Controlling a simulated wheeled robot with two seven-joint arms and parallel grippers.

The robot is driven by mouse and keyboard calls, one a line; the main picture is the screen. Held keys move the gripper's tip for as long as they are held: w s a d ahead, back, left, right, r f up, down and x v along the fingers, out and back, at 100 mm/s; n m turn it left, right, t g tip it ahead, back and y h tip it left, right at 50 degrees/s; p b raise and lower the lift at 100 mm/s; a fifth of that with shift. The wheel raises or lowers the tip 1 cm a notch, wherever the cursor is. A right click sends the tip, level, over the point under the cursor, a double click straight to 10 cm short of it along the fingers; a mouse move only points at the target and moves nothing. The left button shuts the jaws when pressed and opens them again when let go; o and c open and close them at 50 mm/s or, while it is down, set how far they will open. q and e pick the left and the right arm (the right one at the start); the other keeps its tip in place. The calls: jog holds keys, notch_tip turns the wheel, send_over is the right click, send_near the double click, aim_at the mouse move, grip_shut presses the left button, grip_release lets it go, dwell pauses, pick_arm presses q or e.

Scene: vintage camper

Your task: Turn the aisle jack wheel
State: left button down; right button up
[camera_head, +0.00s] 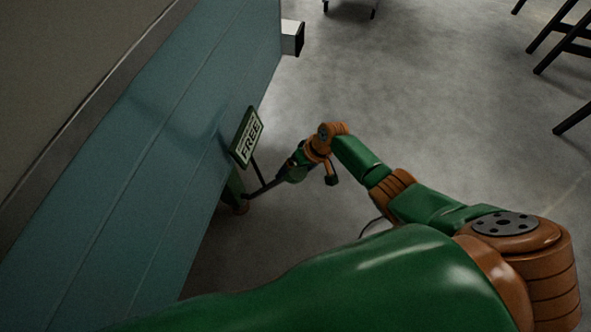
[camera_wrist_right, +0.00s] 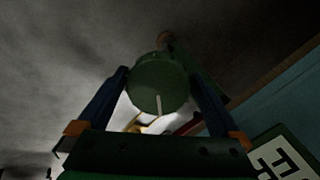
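The jack wheel (camera_wrist_right: 158,84) shows in the right wrist view as a dark green round disc with a pale line on its face. It sits between the two blue fingers of my right gripper (camera_wrist_right: 160,78), one finger on each side. The finger edges lie very close to its rim, and I cannot tell whether they press on it. In the head view my right gripper (camera_head: 262,190) reaches left to the green jack leg (camera_head: 235,186) beside the teal camper wall. The wheel is too small to make out there. My left gripper is out of view.
A green-framed sign reading FREE (camera_head: 247,138) stands just above my right gripper, close to the teal wall (camera_head: 150,140). A white box-like piece (camera_head: 292,38) sticks out from the wall's far end. Dark chair legs (camera_head: 560,45) stand at upper right. The grey floor between is clear.

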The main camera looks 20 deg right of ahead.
aim_at(305, 173)
jog(key=p+v, duration=0.4)
jog(key=v, duration=0.3)
jog(key=shift+r, duration=0.1)
